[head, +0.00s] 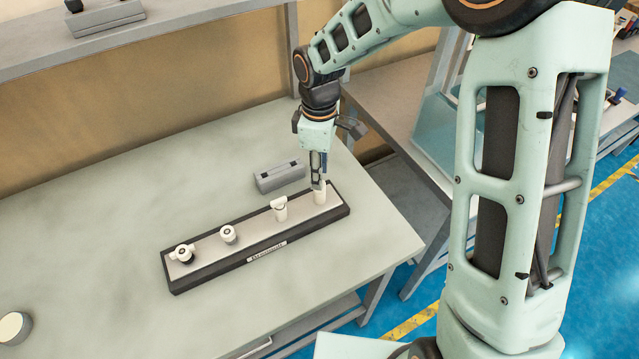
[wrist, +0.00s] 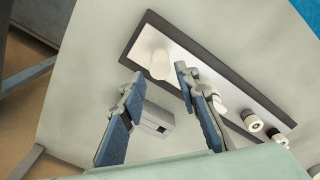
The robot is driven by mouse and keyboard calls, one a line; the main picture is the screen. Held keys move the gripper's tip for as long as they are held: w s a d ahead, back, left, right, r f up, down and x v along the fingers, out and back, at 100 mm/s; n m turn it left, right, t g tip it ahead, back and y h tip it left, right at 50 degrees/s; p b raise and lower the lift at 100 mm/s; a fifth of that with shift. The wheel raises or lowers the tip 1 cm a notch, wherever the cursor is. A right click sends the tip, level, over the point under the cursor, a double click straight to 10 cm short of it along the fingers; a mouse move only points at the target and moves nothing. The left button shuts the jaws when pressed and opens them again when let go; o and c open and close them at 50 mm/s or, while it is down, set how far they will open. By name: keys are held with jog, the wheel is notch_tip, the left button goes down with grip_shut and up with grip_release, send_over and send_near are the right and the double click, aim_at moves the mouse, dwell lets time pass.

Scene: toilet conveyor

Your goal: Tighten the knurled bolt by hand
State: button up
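A long fixture (head: 255,250) with a silver top and dark base lies on the table and carries several white fittings in a row. The rightmost is a plain-looking upright white cylinder (head: 320,196); it also shows in the wrist view (wrist: 160,65). My gripper (head: 318,182) points down just above this cylinder. In the wrist view my gripper (wrist: 160,76) is open, its two fingers apart, with the cylinder between the tips in the picture and a gap on each side. I cannot make out knurling on any fitting, so which is the knurled bolt is unclear.
Along the fixture to the left stand a flat-topped white fitting (head: 279,208), a round white knob (head: 228,234) and a knob with side lugs (head: 184,253). A grey box (head: 279,176) sits behind the fixture. The table's left part is mostly clear.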

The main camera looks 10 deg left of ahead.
aim_at(319, 192)
jog(key=shift+n, duration=0.4)
jog(key=shift+f, duration=0.1)
jog(key=shift+f+b, duration=1.05)
jog(key=shift+f, duration=0.4)
jog(key=shift+c, duration=0.4)
grip_shut()
jog(key=m+b, duration=0.1)
jog(key=m, duration=0.1)
jog(key=shift+f+m, duration=0.1)
jog(key=shift+m, duration=0.2)
grip_release()
jog(key=shift+r, duration=0.25)
